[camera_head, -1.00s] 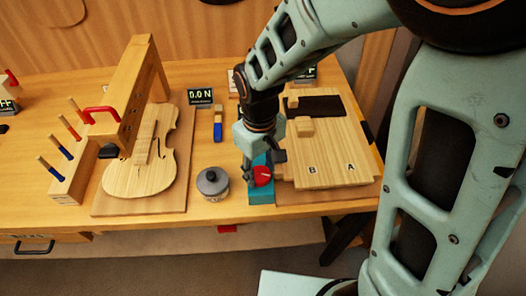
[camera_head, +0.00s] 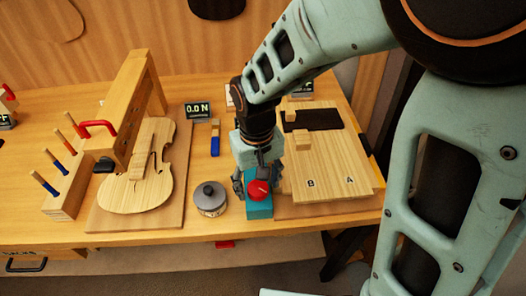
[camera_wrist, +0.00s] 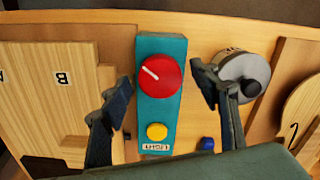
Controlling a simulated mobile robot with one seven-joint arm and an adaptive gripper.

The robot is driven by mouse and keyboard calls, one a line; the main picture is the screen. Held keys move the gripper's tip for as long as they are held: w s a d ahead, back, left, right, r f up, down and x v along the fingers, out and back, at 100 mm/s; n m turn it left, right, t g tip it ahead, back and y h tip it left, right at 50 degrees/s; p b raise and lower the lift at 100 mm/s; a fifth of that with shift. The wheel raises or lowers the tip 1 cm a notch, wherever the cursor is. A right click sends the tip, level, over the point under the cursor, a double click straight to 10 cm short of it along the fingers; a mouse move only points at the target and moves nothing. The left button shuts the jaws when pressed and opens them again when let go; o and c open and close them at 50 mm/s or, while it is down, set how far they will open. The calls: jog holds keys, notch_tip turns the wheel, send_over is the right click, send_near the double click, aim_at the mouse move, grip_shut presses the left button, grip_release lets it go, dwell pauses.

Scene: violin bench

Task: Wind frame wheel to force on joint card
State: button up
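A teal box with a red round knob (camera_wrist: 160,75) and a yellow button (camera_wrist: 156,132) is labelled LIGHT in the wrist view. My gripper (camera_wrist: 162,88) is open, its two fingers apart on either side of this box. In the head view, my gripper (camera_head: 254,180) is just above and behind the red knob (camera_head: 259,191). A wooden frame (camera_head: 133,110) with a red handle (camera_head: 99,126) stands over the violin body (camera_head: 140,190). A force display (camera_head: 198,111) reads 0.0 N. I cannot make out a frame wheel or a joint card.
A grey-lidded jar (camera_head: 210,200) stands close left of the teal box. Wooden boards marked A and B (camera_head: 330,165) lie to its right. A rack with several rods (camera_head: 65,203) is at left.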

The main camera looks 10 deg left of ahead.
aim_at(258, 188)
notch_tip(258, 188, up, 12)
dwell(0.6)
dwell(1.1)
